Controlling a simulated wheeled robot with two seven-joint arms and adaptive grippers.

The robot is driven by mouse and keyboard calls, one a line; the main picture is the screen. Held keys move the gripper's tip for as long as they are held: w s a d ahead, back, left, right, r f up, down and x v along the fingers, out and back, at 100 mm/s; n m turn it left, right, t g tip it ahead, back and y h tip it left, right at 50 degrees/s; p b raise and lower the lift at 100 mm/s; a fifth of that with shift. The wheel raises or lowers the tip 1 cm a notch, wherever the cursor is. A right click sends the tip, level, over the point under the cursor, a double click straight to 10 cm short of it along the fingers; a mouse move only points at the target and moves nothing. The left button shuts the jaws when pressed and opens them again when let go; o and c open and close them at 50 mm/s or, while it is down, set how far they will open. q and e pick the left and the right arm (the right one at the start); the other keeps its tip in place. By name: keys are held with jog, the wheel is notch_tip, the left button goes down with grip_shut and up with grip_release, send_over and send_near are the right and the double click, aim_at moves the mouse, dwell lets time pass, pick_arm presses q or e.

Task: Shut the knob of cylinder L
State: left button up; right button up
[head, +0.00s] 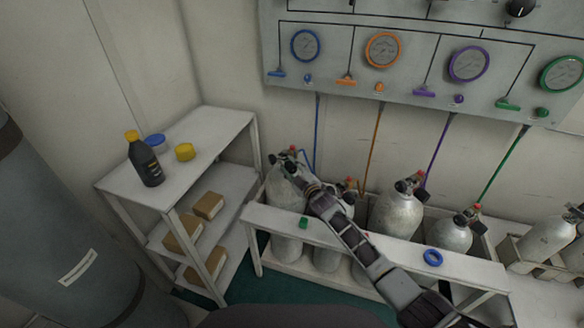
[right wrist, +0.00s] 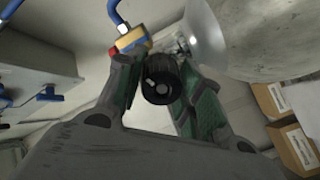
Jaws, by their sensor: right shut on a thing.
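A row of grey cylinders stands in a white rack. The leftmost cylinder (head: 285,190), at the end of the blue hose, has my right gripper (head: 302,172) at its valve. No letter on it can be read, so I cannot confirm that it is cylinder L. In the right wrist view, the fingers of my right gripper (right wrist: 160,78) are closed around a black round knob (right wrist: 158,88). A blue hose and a yellow, blue and red fitting (right wrist: 133,40) sit just beyond the knob. The pale cylinder body (right wrist: 270,35) is at the upper right. My left gripper is not in view.
The rack's front rail (head: 375,240) carries a green ring (head: 303,222) and a blue ring (head: 433,257). A gauge panel (head: 420,65) hangs above. A white shelf (head: 205,125) with a black bottle (head: 145,163) stands left. More cylinders (head: 390,215) are to the right.

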jog(key=shift+m, duration=0.3)
jog(key=o, duration=1)
jog(key=shift+o, duration=0.2)
jog(key=shift+s+d, duration=0.1)
jog(key=shift+s, duration=0.05)
jog(key=v, duration=1.1)
jog(key=shift+s+d, duration=0.2)
jog(key=shift+s, duration=0.1)
